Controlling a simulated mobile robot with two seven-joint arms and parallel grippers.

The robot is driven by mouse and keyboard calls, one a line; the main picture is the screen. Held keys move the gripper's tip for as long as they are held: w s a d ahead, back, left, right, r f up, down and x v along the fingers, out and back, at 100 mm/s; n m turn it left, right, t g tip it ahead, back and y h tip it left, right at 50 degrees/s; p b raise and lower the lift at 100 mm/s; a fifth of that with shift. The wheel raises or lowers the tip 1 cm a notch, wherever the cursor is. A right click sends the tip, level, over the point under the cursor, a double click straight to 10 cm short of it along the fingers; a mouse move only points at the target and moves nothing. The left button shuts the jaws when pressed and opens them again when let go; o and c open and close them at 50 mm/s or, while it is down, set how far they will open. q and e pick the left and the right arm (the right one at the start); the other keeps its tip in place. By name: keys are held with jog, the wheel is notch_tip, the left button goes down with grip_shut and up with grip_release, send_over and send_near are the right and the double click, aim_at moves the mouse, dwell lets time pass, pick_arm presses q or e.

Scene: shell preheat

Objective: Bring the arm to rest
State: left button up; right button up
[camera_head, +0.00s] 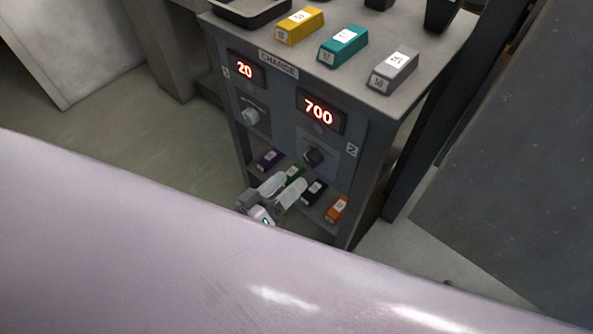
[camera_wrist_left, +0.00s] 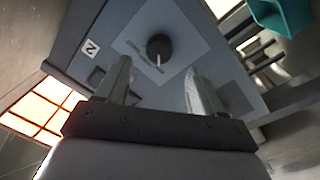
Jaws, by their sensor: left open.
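My left gripper (camera_head: 283,190) is low in front of the control cabinet (camera_head: 375,165), near its lower shelf. Its two pale fingers are apart with nothing between them. In the left wrist view, the gripper (camera_wrist_left: 162,88) is open and points at a cabinet panel marked "2" with a dark knob (camera_wrist_left: 159,47). The fingers appear apart from the knob. In the head view this knob (camera_head: 312,156) sits below a red display (camera_head: 319,111) reading 700. My right gripper is not in view.
Yellow (camera_head: 299,26), teal (camera_head: 343,45) and grey (camera_head: 394,70) blocks stand on the cabinet top. A second display (camera_head: 245,69) reads 20 above a light knob (camera_head: 250,115). Purple (camera_head: 269,159), green (camera_head: 294,174), black (camera_head: 314,192) and orange (camera_head: 337,208) blocks line the lower shelf.

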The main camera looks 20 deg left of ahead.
pick_arm(q)
jog(key=shift+s+a, duration=0.2)
jog(key=shift+s, duration=0.3)
jog(key=shift+d, duration=0.1)
jog(key=s+a+r+m+g+y, duration=0.2)
jog(key=s+a+g+y, duration=0.15)
jog(key=s+g, duration=0.45)
jog(key=s+a+r+m+g+y, duration=0.2)
jog(key=s+a+g+y, duration=0.15)
jog(key=s+g, duration=0.4)
jog(key=w+d+f+t+h, duration=0.2)
jog(key=w+d+f+t, duration=0.2)
jog(key=w+f+t, duration=0.3)
notch_tip(320, 180, up, 17)
jog(key=s+t+p, duration=0.1)
jog(key=s+p, duration=0.1)
jog(key=p, duration=1.7)
jog(key=shift+a+f+m+t, duration=0.2)
jog(key=shift+a+m+t, duration=0.15)
jog(key=shift+a+m, duration=0.05)
